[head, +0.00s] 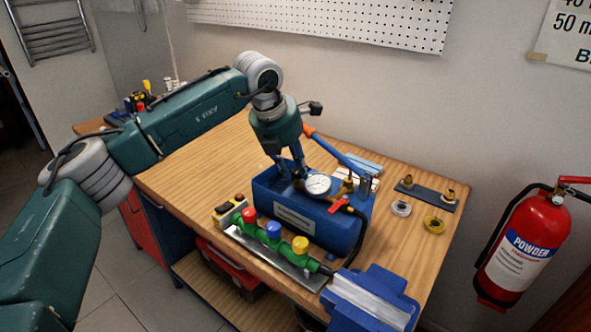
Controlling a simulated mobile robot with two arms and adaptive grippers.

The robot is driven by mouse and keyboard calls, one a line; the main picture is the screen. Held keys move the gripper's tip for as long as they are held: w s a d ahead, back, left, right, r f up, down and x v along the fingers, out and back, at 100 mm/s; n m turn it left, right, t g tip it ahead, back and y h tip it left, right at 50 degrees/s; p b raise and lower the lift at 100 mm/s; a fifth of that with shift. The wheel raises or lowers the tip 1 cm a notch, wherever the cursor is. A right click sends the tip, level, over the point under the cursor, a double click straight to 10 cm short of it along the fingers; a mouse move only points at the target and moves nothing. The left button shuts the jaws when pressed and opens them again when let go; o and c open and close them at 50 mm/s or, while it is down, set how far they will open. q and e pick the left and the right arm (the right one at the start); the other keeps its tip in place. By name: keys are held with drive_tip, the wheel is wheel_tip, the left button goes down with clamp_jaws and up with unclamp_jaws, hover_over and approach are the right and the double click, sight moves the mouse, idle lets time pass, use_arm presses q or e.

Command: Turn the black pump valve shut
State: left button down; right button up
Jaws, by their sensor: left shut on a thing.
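The blue test pump (287,225) stands on the wooden workbench, with a white round gauge (318,184) on top. My left gripper (298,181) reaches down from above, its fingers just left of the gauge. Its fingers are closed at the top of the pump, on what seems to be the black pump valve. The valve itself is hidden by the fingers, so its turn position cannot be told. My right gripper is not in view.
A blue pump lever (341,154) with an orange grip rises close beside my gripper. In front stands a green manifold (270,241) with red, blue and yellow caps. A blue vise (368,300) is at the front right corner.

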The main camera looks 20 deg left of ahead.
use_arm(q)
drive_tip(key=shift+w+a+r+m+g+h+p, duration=0.1)
drive_tip(key=shift+r+m+h+p, duration=0.1)
drive_tip(key=shift+m, duration=0.45)
drive_tip(key=shift+w+d+r+m+g+h+p, duration=0.1)
drive_tip(key=shift+m+h+p, duration=0.1)
drive_tip(key=shift+m, duration=0.4)
drive_tip(key=shift+w+a+r+m+g+h+p, duration=0.1)
drive_tip(key=shift+m+h+p, duration=0.1)
drive_tip(key=shift+m, duration=0.45)
drive_tip(key=c, duration=1.5)
unclamp_jaws()
drive_tip(key=shift+f, duration=0.1)
drive_tip(key=shift+o, duration=0.2)
drive_tip(key=shift+s+f, duration=0.1)
drive_tip(key=v, duration=0.8)
